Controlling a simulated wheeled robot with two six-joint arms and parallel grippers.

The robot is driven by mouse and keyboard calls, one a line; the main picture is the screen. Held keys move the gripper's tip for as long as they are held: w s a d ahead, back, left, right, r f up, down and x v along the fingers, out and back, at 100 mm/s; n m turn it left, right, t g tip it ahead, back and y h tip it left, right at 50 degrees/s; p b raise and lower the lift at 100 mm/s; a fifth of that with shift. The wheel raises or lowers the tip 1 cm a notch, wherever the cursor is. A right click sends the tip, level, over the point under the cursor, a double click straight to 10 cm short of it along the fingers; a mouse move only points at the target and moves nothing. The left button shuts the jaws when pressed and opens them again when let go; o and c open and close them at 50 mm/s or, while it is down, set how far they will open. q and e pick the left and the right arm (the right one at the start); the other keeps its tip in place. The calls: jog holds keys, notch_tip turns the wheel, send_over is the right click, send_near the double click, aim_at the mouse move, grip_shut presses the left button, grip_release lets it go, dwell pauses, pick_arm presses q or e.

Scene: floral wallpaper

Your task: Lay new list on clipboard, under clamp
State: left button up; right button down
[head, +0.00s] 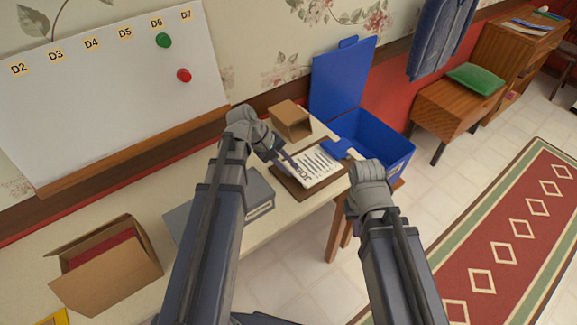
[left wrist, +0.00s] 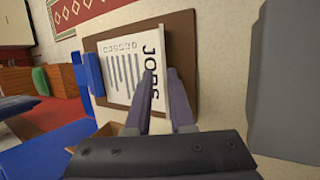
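The brown clipboard (head: 284,181) lies on the table near its right edge. A white list headed JOBS (head: 318,167) lies over it; in the left wrist view the list (left wrist: 122,75) looks slightly askew on the board (left wrist: 187,50). The blue clamp (head: 336,147) is at the end away from the heading; whether the list is under it is unclear. My left gripper (head: 287,158) is at the heading end.
An open blue bin (head: 397,150) stands just beyond the table's right edge. A small cardboard box (head: 291,121) is behind the clipboard. A grey box file (head: 257,190) and an open carton (head: 104,265) stand to the left.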

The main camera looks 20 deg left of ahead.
pick_arm(q)
jog(key=o, duration=0.3)
jog(key=shift+r, duration=0.1)
jog(key=p+v, duration=0.6)
jog(key=v, duration=0.1)
jog(key=shift+a+r+p, duration=0.2)
jog(key=shift+p, duration=0.1)
dwell(0.5)
jog(key=s+d+f+m+g+y, duration=0.2)
jog(key=s+d+m+y, duration=0.5)
jog(key=s+d+m, duration=0.5)
jog(key=d+f+m, duration=0.1)
jog(key=d, duration=0.1)
jog(key=shift+s+d, duration=0.25)
jog(key=shift+d, duration=0.15)
